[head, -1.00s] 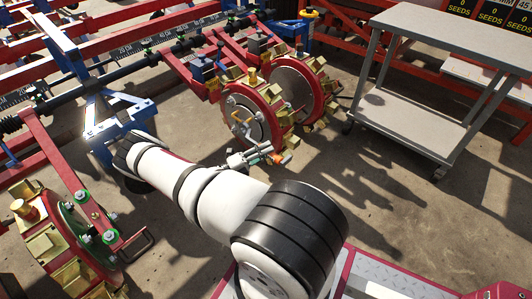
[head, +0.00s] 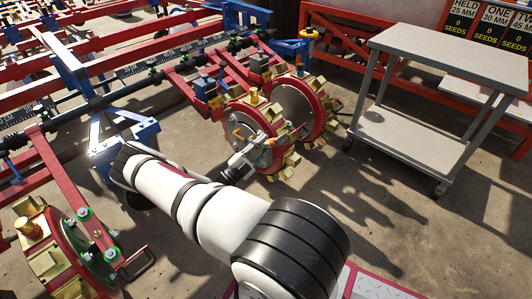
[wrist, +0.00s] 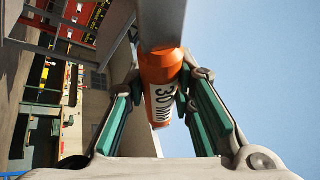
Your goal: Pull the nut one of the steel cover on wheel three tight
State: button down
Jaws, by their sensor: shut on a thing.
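My gripper (head: 252,156) is at the lower front of the middle pair of wheels in the head view. In the wrist view my gripper (wrist: 160,98) is shut on an orange tool marked "30 MM" (wrist: 163,72), between its green pads. A grey bar crosses the tool's far end. The near wheel has a red rim, brass blocks and a round steel cover (head: 243,127). The gripper overlaps the cover's lower edge in the head view. Which nut the tool faces, and whether it touches one, I cannot tell.
A grey trolley (head: 400,131) stands to the right. Another wheel (head: 45,262), with green-ringed nuts, is at lower left. A blue frame bracket (head: 123,141) is left of my arm. Concrete floor is open between wheels and trolley.

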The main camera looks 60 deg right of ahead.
jog(key=shift+w+d+r+n+t+h+p, duration=0.3)
jog(key=shift+w+r+n+t, duration=0.3)
jog(key=shift+n, duration=0.55)
jog(key=shift+w+d+r+n+t+h+p, duration=0.2)
jog(key=shift+w+d+r+n+t, duration=0.35)
jog(key=shift+n, duration=0.65)
jog(key=shift+w+d+r+n+t+h+p, duration=0.25)
jog(key=shift+w+r+n+t, duration=0.45)
jog(key=shift+n, duration=0.45)
jog(key=shift+s+r, duration=0.1)
jog(key=shift+s, duration=0.05)
jog(key=shift+s+d+b, duration=0.2)
jog(key=shift+d+b, duration=0.1)
jog(key=shift+d, duration=0.45)
jog(key=shift+s+d+b, duration=0.15)
jog(key=shift+d+b, duration=0.15)
jog(key=shift+d, duration=0.4)
jog(key=shift+s+d+b, duration=0.2)
jog(key=shift+d+b, duration=0.1)
jog(key=shift+d, duration=0.45)
jog(key=shift+a, duration=0.15)
jog(key=s+a+f+m+g+y+b, duration=0.1)
jog(key=s+f+m+g+y, duration=0.4)
jog(key=f+m, duration=0.5)
jog(key=s+m+g, duration=0.2)
jog(key=m, duration=0.3)
jog(key=shift+a+f+m, duration=0.35)
jog(key=shift+m, duration=0.05)
jog(key=shift+w+a, duration=0.1)
